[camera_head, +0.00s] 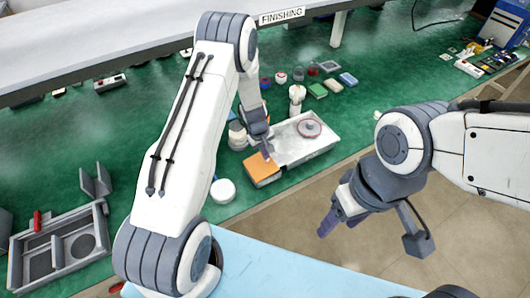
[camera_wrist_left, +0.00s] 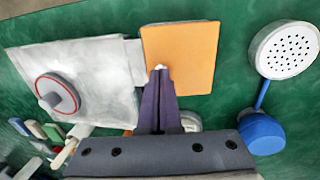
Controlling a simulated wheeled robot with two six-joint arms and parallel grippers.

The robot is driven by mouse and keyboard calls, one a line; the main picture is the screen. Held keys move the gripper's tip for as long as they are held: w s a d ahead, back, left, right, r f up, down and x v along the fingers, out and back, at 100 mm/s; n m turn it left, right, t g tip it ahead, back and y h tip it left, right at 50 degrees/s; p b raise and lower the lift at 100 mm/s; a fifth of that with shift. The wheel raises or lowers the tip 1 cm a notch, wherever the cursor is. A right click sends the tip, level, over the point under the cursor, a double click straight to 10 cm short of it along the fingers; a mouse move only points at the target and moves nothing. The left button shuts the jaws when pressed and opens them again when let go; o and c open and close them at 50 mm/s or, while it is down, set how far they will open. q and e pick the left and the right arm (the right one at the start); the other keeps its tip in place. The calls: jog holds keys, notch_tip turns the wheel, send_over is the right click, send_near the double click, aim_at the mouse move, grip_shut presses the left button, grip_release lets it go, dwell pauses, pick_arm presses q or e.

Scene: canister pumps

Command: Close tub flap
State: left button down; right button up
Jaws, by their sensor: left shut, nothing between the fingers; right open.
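The pale grey tub (camera_head: 318,150) stands on the green bench and holds a red-rimmed disc (camera_head: 309,128). An orange panel (camera_head: 258,166) lies at its near left end; I take it to be the flap, and it looks roughly flat. In the left wrist view the orange panel (camera_wrist_left: 190,50) lies beside the tub (camera_wrist_left: 108,60). My left gripper (camera_head: 268,157) is shut and empty, its tips over the panel's edge; the fingers (camera_wrist_left: 160,70) cover part of that edge. I cannot tell whether they touch. My right gripper (camera_head: 335,222) is open and empty, over the floor.
A white round piece (camera_head: 223,190) lies left of the panel; the left wrist view shows a perforated white disc (camera_wrist_left: 287,50) and a blue cap (camera_wrist_left: 262,134). Several small parts stand behind the tub. A grey fixture tray (camera_head: 60,245) is at far left.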

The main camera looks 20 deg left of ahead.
pick_arm(q)
jog(key=shift+w+d+f+b, duration=0.1)
jog(key=shift+d+f+b, duration=0.1)
jog(key=shift+b, duration=0.15)
jog(key=shift+w+d+f+b, duration=0.25)
jog(key=shift+w+f+b, duration=0.15)
jog(key=shift+f+b, duration=0.35)
jog(key=shift+a, duration=0.25)
jog(key=shift+s+r, duration=0.1)
jog(key=shift+r, duration=0.1)
jog(key=shift+d+f, duration=0.1)
jog(key=shift+d, duration=0.1)
